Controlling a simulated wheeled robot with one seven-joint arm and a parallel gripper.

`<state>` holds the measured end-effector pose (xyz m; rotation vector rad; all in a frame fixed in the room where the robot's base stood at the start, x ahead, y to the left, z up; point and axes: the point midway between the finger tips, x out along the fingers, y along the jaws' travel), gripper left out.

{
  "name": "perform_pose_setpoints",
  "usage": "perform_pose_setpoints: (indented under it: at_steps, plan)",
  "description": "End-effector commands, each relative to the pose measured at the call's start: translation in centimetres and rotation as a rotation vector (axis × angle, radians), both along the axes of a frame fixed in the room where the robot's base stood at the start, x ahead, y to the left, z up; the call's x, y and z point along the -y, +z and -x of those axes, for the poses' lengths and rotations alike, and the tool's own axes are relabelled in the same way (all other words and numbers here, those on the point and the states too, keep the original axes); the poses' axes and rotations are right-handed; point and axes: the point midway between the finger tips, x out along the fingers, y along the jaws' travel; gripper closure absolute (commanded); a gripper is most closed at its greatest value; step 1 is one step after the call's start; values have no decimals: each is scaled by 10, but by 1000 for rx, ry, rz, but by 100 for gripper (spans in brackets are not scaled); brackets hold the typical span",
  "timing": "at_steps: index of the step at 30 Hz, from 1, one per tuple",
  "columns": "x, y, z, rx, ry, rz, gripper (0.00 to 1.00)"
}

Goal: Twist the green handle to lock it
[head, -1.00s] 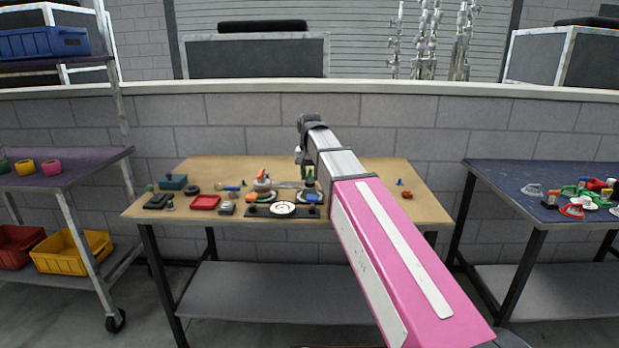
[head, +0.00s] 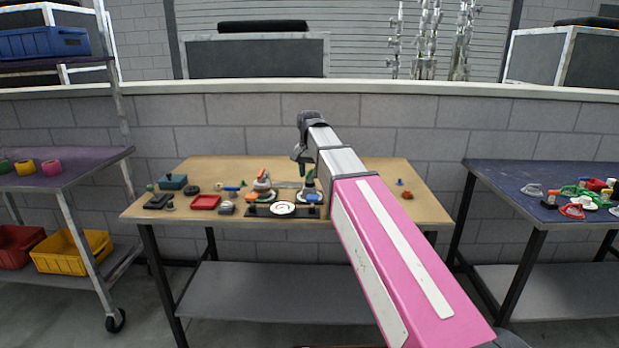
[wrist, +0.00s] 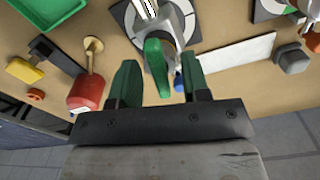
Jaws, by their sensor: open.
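The green handle (wrist: 157,66) is a long, rounded lever on a metal fitting over a round white plate (wrist: 183,22). In the wrist view it lies lengthwise between the two green fingers of my gripper (wrist: 160,70). The fingers are open, with a visible gap on each side of the handle, so it is not gripped. In the head view my gripper (head: 302,167) is over the wooden table, at the fitting with the green handle (head: 310,182). The fitting is small there and partly hidden by my gripper.
A white bar (wrist: 238,54) and a grey knob (wrist: 292,60) lie to the right. Several small parts crowd the wooden table (head: 370,203); its right side is clearer.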

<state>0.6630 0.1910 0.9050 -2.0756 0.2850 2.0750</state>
Motion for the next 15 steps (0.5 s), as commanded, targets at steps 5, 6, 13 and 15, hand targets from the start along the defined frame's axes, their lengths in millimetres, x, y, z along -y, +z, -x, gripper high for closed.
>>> perform_pose_setpoints:
  at_steps: [5,6,13,15]
  plan:
    - [0,13,0,0,0,0,57]
    - [0,16,0,0,0,0,57]
    - [0,32,-1,1,0,0,57]
    - [0,37,0,0,0,0,57]
